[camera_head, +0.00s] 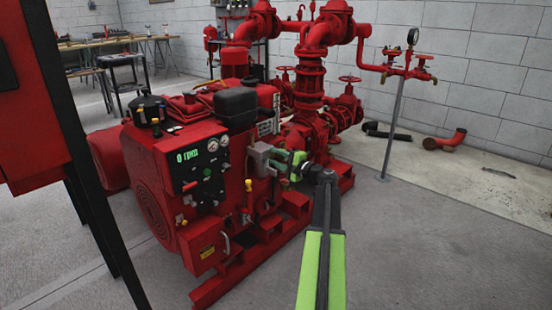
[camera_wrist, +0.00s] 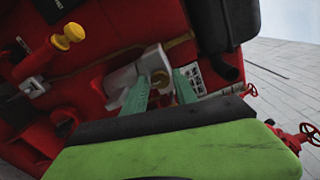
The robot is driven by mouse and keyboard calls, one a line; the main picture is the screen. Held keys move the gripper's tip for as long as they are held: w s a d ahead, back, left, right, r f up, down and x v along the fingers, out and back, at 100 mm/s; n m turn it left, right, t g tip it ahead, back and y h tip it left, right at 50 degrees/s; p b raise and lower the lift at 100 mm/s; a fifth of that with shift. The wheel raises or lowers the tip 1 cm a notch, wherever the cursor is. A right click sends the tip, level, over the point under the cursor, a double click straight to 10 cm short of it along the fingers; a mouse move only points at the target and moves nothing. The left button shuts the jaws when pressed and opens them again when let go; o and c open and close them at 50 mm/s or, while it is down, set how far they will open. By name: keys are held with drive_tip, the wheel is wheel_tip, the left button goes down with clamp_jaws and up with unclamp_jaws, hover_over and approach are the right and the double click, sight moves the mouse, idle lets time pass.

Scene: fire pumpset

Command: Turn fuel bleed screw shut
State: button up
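A grey metal housing (camera_head: 261,157) is on the near side of the red pump engine (camera_head: 190,145); it also shows in the wrist view (camera_wrist: 124,80). A small brass-coloured round piece (camera_wrist: 160,78) on it looks like the fuel bleed screw. My gripper (camera_head: 287,163) reaches this side of the engine from the right. In the wrist view my two pale green fingers (camera_wrist: 162,85) point at the housing with a gap between them. The brass piece shows in that gap, just beyond the tips. I cannot tell whether either finger touches it. The screw is too small to make out in the head view.
A yellow-topped knob (camera_wrist: 68,37) stands left of my fingers in the wrist view. A black cylinder (camera_wrist: 226,22) is close on the right. Red base rails (camera_head: 240,262) run below the engine.

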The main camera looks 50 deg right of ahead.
drive_tip(key=s, duration=1.7)
drive_tip(key=shift+s, duration=0.2)
